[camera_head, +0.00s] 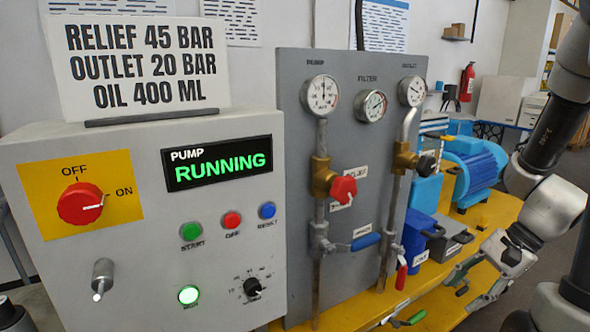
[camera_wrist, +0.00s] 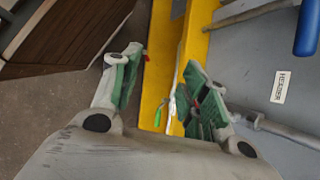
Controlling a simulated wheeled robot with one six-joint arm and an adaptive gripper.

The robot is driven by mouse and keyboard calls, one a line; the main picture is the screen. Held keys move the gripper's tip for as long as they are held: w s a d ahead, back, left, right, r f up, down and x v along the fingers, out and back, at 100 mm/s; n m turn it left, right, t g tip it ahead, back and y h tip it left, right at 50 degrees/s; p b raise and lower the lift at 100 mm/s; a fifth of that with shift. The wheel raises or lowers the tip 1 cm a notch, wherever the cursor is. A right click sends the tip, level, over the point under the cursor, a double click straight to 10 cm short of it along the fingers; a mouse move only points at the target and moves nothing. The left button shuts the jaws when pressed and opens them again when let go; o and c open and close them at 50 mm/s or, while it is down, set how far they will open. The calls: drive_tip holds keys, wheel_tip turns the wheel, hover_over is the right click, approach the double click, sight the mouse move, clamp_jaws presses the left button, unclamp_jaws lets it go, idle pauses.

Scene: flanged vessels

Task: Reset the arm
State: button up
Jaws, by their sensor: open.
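My gripper (camera_head: 478,287) is at the right of the head view, over the front right of the yellow bench, with its fingers pointing down and left. Its jaws are apart and nothing is between them. The wrist view shows the two green-lined fingers (camera_wrist: 158,90) spread, with the yellow bench edge and floor beyond. My arm comes down from the upper right of the head view.
The control box (camera_head: 130,270) reads PUMP RUNNING, and its red knob (camera_head: 82,204) points to ON. A grey panel (camera_head: 290,90) carries gauges, a red valve knob (camera_head: 343,189) and a blue lever (camera_head: 365,241). A blue motor (camera_head: 474,168) stands behind. A green-handled tool (camera_head: 410,318) lies on the yellow bench (camera_head: 440,285).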

drive_tip(key=s+r+n+t+h, duration=0.2)
drive_tip(key=r+n, duration=0.4)
drive_tip(key=r, duration=0.3)
drive_tip(key=s+r+n+t+h, duration=0.1)
drive_tip(key=s+r+n+h, duration=0.2)
drive_tip(key=r+n, duration=0.3)
wheel_tip(320, 180, up, 4)
drive_tip(key=shift+s+d+f+n+t+h, duration=0.1)
drive_tip(key=shift+s+d+n+t+h, duration=0.2)
drive_tip(key=shift+h, duration=0.4)
